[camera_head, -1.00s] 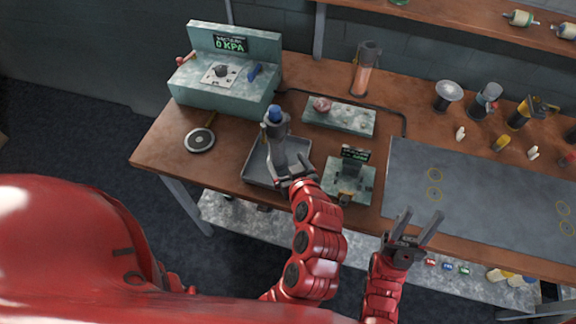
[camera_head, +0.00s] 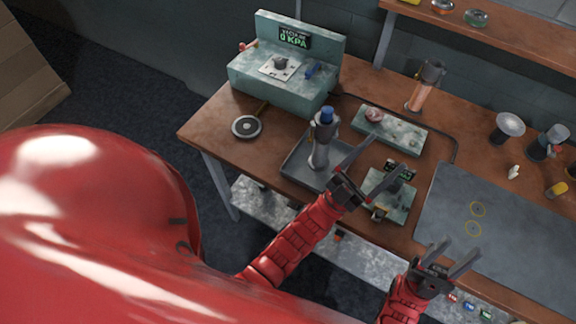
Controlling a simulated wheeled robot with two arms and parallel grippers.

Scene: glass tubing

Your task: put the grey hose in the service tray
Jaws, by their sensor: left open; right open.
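My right gripper (camera_head: 464,245) is open and empty over the front edge of the dark grey mat (camera_head: 510,225).
A green vacuum gauge box (camera_head: 280,85) stands at the back left, with a round metal disc (camera_head: 247,127) in front. Several fittings stand to the right.

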